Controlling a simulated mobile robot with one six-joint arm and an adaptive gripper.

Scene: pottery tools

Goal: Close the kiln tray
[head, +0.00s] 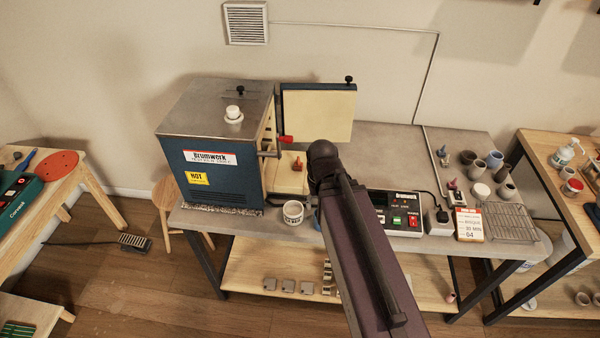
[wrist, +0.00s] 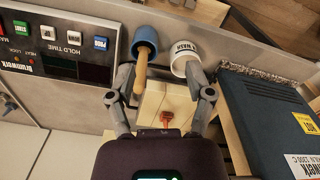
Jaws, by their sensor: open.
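The kiln (head: 215,140) is a dark blue box with a grey metal top, at the left of the grey bench. Its door (head: 318,115) stands open behind, showing a cream inner face. The cream kiln tray (head: 286,172) sticks out from the kiln's open right side, with a small red knob on it. In the wrist view the tray (wrist: 152,104) and red knob (wrist: 167,119) lie below my gripper (wrist: 163,84), between its spread fingers. The gripper is open with nothing held. In the head view my arm hides the gripper and part of the tray.
A white mug (head: 293,212) stands in front of the tray. Beside it in the wrist view is a blue piece with a wooden handle (wrist: 143,65). A control box (head: 398,212) sits to the right. Pots and a wire rack (head: 510,221) occupy the bench's right end.

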